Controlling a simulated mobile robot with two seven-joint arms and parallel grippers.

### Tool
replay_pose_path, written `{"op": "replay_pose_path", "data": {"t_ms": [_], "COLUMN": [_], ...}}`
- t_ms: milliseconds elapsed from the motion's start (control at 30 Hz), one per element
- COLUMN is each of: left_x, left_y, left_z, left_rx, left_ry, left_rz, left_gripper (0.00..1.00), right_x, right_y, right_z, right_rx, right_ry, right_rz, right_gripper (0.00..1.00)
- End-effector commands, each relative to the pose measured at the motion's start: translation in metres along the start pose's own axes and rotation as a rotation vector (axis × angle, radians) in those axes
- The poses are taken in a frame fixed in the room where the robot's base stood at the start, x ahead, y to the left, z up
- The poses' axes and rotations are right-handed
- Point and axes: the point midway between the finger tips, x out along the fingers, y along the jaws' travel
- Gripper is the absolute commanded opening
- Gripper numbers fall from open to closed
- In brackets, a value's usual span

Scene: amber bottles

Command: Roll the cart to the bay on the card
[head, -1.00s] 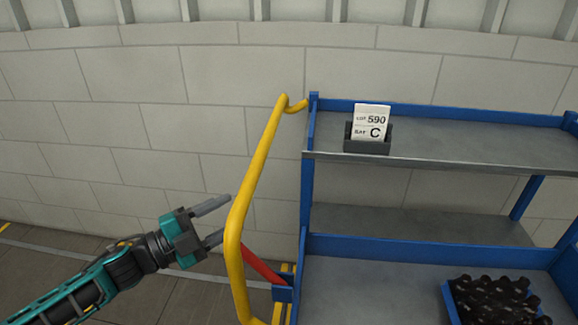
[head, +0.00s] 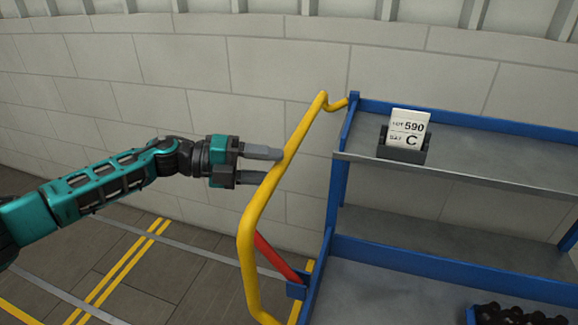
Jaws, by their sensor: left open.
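The blue cart (head: 400,260) with grey shelves stands at the right in the head view. Its yellow push handle (head: 249,240) rises on its left side. A white card (head: 408,130) in a dark holder on the top shelf reads "LOT 590, BAY C". My left gripper (head: 267,166) is open at the handle's upright, its fingertips overlapping the bar in the picture. I cannot tell whether they touch it. My right gripper is not in view.
A red bar (head: 277,258) slants at the cart's lower left. A crate of dark-topped bottles (head: 515,314) sits on the lower deck. Yellow and grey lines (head: 125,267) mark the clear floor at left. A pale block wall (head: 200,100) stands behind.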

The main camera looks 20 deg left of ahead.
Motion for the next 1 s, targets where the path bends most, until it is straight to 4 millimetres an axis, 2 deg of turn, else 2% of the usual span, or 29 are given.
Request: {"op": "replay_pose_path", "data": {"t_ms": [100, 233, 400, 667, 1000], "left_x": [0.022, 0.037, 0.044, 0.045, 0.045], "left_y": [-0.001, 0.0, 0.0, 0.0, 0.0], "left_z": [0.0, 0.0, 0.001, 0.001, 0.0], "left_rx": [0.0, 0.0, 0.0, -0.001, -0.001], "left_ry": [0.001, -0.001, -0.002, -0.002, -0.002], "left_rz": [-0.002, -0.001, 0.0, 0.0, 0.0], "left_gripper": [0.54, 0.54, 0.54, 0.53, 0.2], "right_x": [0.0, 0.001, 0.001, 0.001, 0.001], "right_y": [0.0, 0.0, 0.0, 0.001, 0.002], "right_z": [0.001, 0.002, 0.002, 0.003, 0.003], "right_rx": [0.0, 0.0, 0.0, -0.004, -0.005], "right_ry": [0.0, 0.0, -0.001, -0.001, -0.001], "right_rz": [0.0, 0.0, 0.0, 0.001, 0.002], "right_gripper": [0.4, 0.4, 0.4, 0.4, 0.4]}}
